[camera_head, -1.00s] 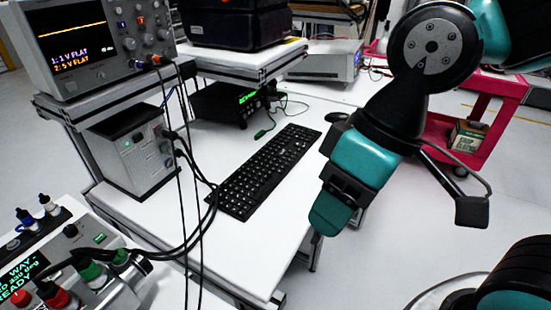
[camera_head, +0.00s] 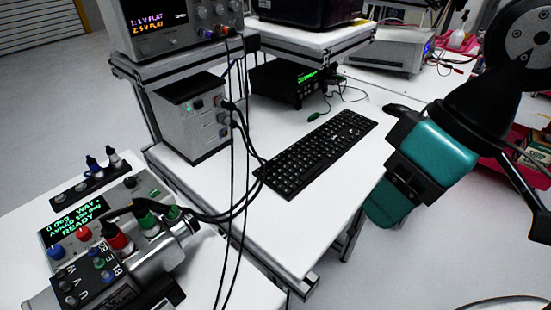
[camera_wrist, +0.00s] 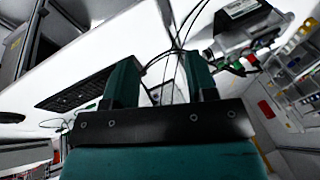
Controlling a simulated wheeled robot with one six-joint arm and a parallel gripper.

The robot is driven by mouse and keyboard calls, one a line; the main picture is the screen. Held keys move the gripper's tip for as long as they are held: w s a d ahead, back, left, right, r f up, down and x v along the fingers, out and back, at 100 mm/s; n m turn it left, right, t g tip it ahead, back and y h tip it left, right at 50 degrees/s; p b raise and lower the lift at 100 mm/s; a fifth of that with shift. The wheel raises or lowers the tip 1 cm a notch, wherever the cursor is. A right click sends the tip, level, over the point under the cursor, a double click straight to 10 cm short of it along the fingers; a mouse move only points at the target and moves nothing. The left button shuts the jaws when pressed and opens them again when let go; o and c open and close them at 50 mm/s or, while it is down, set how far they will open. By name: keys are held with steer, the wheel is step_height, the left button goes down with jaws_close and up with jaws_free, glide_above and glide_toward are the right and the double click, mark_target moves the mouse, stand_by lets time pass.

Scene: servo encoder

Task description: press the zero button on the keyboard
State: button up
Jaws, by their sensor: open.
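A black keyboard (camera_head: 318,152) lies on the white table in the head view, set diagonally. Its keys are too small to read, so I cannot make out the zero button. My gripper (camera_head: 385,207) is to the right of the keyboard in the head view, near the table's right edge and apart from the keys. In the wrist view my gripper (camera_wrist: 162,85) shows two teal fingers spread apart with nothing between them. The keyboard also shows in the wrist view (camera_wrist: 75,94), left of the fingers and partly hidden by one.
A grey power box (camera_head: 194,125) stands left of the keyboard, with black cables hanging close to the keyboard's near end. A black mouse (camera_head: 396,108) lies beyond the keyboard. A control unit with a green display (camera_head: 78,215) sits at lower left. The table front (camera_head: 290,235) is bare.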

jaws_close()
stand_by(1.5)
